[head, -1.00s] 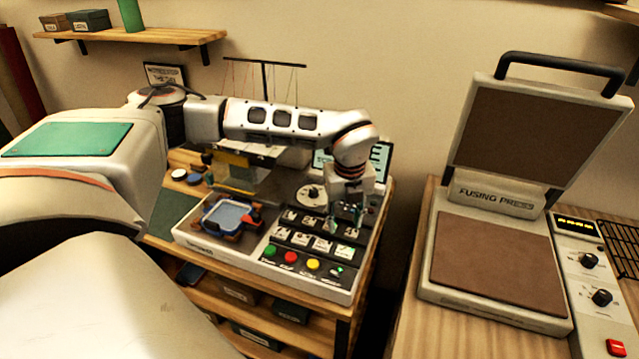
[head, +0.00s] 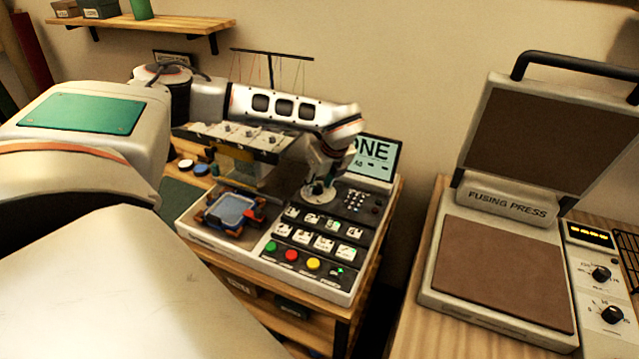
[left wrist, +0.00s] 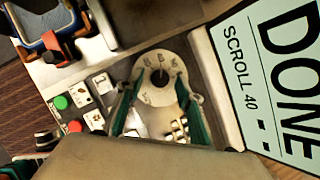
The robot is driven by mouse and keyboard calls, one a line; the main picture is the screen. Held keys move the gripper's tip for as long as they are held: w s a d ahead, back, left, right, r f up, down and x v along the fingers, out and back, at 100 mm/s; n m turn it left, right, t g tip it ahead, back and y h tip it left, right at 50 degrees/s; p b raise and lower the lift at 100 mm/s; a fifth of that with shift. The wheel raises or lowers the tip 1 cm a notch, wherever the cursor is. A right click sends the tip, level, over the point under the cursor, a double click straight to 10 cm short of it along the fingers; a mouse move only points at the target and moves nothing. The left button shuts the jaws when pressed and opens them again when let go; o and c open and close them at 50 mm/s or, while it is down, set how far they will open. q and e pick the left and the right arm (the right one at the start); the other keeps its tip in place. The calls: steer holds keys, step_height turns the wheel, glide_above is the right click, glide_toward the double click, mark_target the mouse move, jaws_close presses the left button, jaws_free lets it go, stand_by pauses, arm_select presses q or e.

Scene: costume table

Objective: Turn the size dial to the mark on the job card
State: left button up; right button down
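The pale round dial plate (head: 316,197) lies on the embroidery machine's panel. In the left wrist view the dial plate (left wrist: 160,62) carries dark marks too small to read, with a dark knob (left wrist: 160,76) at its middle. My left gripper (head: 320,184) is over the dial. In the left wrist view its green-padded fingers (left wrist: 161,82) stand apart on either side of the knob, with a gap to each side. The machine screen (head: 376,157) shows "ONE" in the head view; the left wrist view reads "DONE" and "SCROLL 40" on the screen (left wrist: 262,85). I cannot identify a job card.
White square buttons (head: 304,238) and red, green and yellow buttons (head: 291,255) lie in front of the dial. A blue hoop frame (head: 235,211) is to its left. A fusing press (head: 495,270) stands on the right table. A dark framed card (head: 172,57) is partly hidden behind my arm.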

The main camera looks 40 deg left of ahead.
arm_select(q)
steer(key=shift+w+f, duration=0.1)
steer(key=shift+f, duration=0.05)
jaws_close()
arm_select(e)
steer(key=shift+w+a+r, duration=0.1)
steer(key=shift+w+r, duration=0.05)
steer(key=shift+w, duration=0.2)
steer(key=shift+s, duration=0.1)
